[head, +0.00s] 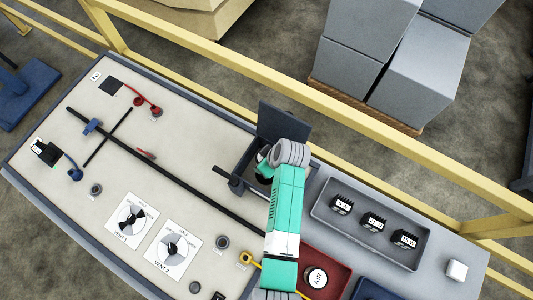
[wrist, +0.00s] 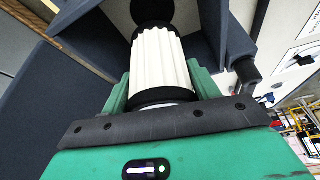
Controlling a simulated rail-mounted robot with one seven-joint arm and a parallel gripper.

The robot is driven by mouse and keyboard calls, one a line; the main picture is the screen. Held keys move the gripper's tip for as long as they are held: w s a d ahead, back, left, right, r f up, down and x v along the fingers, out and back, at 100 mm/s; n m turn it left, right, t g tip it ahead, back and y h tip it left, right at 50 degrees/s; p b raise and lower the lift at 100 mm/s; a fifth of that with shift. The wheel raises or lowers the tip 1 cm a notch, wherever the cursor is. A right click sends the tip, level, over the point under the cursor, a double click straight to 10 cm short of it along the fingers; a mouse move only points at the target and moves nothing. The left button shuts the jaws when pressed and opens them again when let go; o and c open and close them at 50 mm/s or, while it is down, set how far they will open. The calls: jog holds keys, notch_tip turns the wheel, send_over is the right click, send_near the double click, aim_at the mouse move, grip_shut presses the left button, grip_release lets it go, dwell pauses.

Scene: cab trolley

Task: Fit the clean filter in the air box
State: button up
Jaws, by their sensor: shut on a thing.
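The filter (wrist: 160,55) is a white pleated cylinder with black end caps, and it looks clean in the wrist view. My gripper (wrist: 161,88) is shut on it, with a green finger on each side. The air box (head: 238,160) is a dark open box on the panel, with its lid (head: 284,120) raised at the back. My gripper (head: 263,165) is at the box opening, mostly hidden by my arm in the head view. The filter's far end points into the dark box interior (wrist: 205,45). I cannot tell whether it touches the bottom.
A black handle (head: 226,175) sticks out at the box's left. A red tray (head: 335,288) holds a round white part marked AIR (head: 316,277). A grey tray (head: 330,222) with several black blocks lies right. A yellow rail (head: 340,103) runs behind the panel.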

jog(key=shift+f+b, duration=3.55)
jog(key=shift+f, duration=0.55)
jog(key=shift+f, duration=0.25)
jog(key=o, duration=1.2)
jog(key=shift+c, duration=0.2)
jog(key=p+v, duration=0.1)
jog(key=v, duration=0.7)
jog(key=shift+a, duration=0.1)
